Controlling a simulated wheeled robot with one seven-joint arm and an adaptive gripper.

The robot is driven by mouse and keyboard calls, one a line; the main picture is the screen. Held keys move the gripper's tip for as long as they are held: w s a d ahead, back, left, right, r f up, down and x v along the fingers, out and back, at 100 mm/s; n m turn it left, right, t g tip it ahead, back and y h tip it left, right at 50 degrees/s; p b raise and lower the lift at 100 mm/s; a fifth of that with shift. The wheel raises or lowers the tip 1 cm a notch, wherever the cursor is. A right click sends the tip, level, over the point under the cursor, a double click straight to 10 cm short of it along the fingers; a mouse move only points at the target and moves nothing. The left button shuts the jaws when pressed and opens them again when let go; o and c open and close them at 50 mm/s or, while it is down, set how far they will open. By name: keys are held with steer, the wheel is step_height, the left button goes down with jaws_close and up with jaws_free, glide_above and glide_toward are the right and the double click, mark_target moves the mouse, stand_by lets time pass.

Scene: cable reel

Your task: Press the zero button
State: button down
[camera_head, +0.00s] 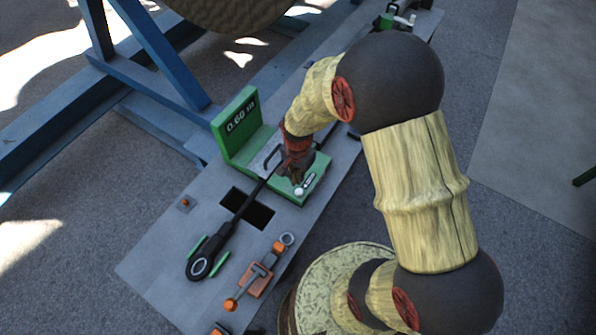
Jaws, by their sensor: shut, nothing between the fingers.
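A green measuring unit (236,148) stands on the grey bench, its upright display panel (240,117) reading what looks like 0.60 m. A small pale round button (299,191) sits on the front right part of its green base. My gripper (296,177) is shut and empty, pointing down just above or at this button. I cannot tell whether its tips touch the button. Small pale markings or another control lie beside the button. My gripper hides part of the base behind it.
A black cable (240,216) runs along the grey bench (150,262) through the unit to a looped end (200,265). An orange clamp (257,280) lies near the bench's front edge. A blue frame (150,60) with a reel (230,12) stands behind.

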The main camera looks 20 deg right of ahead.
mark_target(299, 192)
step_height(299, 192, down, 6)
steer(key=shift+f+b, duration=0.1)
steer(key=shift+b, duration=0.2)
step_height(299, 192, down, 2)
steer(key=shift+s+f+b, duration=0.1)
steer(key=shift+b, duration=0.6)
steer(key=shift+s, duration=0.15)
steer(key=shift+f, duration=0.1)
step_height(299, 192, up, 15)
steer(key=p, duration=0.3)
steer(key=shift+w+f+p, duration=0.15)
steer(key=shift+w+p, duration=0.2)
steer(key=shift+p, duration=0.05)
stand_by(0.3)
